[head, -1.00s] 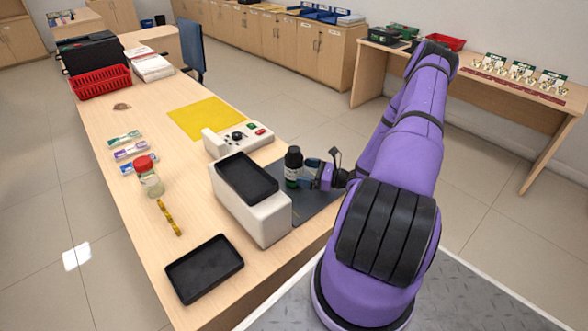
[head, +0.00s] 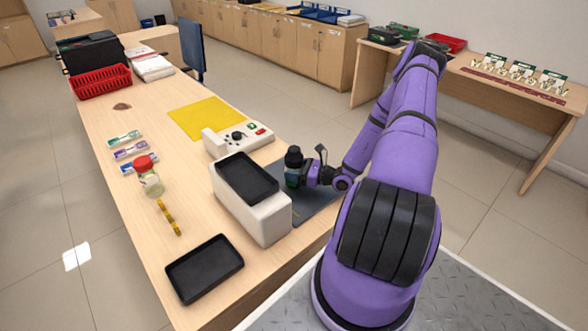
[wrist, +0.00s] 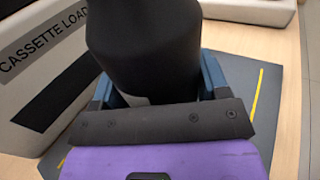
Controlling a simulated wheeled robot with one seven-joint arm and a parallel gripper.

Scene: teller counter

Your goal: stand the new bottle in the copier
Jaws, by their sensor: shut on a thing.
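A black bottle (head: 293,156) with a black cap stands upright over the dark mat, right of the white machine. In the wrist view the bottle (wrist: 140,45) fills the space between my fingers, and its lower part is hidden. My gripper (head: 296,179) is shut on the bottle, reaching it from the right. The white machine (head: 262,218), with a black tray top (head: 248,178), stands close to the bottle's left. In the wrist view its side (wrist: 30,90) carries a label reading "CASSETTE LOAD". No opening shows on it. I cannot tell whether this machine is the copier.
A white device with a knob (head: 238,138) stands behind the white machine. A yellow mat (head: 205,117) lies beyond it. A red-capped jar (head: 148,178), a yellow-black strip (head: 168,217) and an empty black tray (head: 205,268) are to the left. The dark mat (head: 318,203) is clear in front.

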